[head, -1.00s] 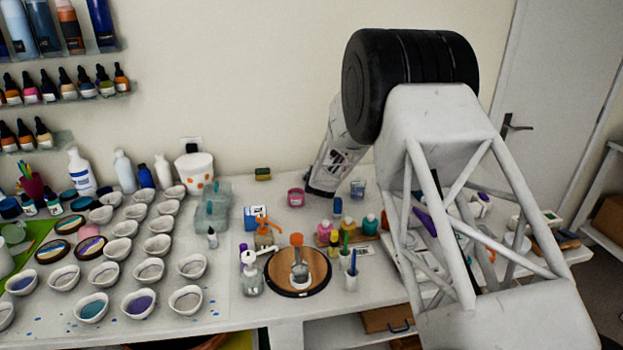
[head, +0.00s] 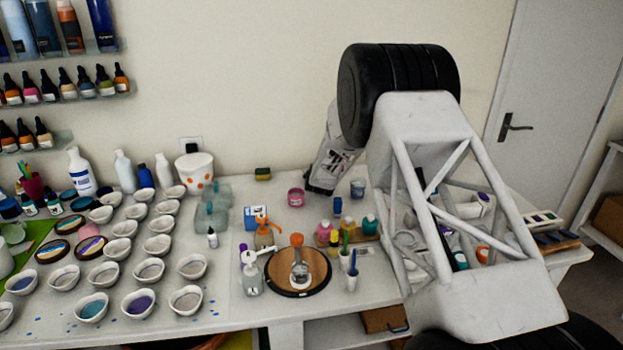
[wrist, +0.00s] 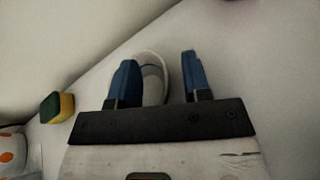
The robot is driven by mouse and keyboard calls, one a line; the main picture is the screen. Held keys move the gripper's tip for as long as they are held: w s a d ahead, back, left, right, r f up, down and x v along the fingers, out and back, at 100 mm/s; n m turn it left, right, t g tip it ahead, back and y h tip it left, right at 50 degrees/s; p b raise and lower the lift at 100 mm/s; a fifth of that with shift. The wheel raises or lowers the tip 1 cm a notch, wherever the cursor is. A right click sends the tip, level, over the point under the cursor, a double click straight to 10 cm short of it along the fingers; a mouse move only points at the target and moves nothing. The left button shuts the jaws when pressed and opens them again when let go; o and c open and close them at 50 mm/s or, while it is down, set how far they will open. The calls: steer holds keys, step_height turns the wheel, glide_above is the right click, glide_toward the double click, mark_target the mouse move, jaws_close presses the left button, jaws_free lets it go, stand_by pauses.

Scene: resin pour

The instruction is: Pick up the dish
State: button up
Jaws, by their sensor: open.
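In the wrist view a pale, rounded dish (wrist: 152,85) lies between the two blue fingers of my gripper (wrist: 158,59). The fingers are apart, one on each side of the dish. The left finger overlaps the dish's edge in the picture, and a gap shows on the right. I cannot tell whether either finger touches it. The dark palm bar hides the dish's near part. In the head view the end of my gripper (head: 322,184) is low over the back of the table, and I cannot make out the dish there.
A green and yellow sponge (wrist: 57,107) lies left of my gripper, near the wall. A pink jar (head: 296,198) and a blue-tinted cup (head: 357,188) stand close by. An orange-dotted white pot (head: 195,173) stands further left. Several small bowls fill the table's left side.

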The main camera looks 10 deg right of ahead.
jaws_close()
stand_by(0.3)
step_height(320, 180, up, 10)
stand_by(0.7)
stand_by(0.5)
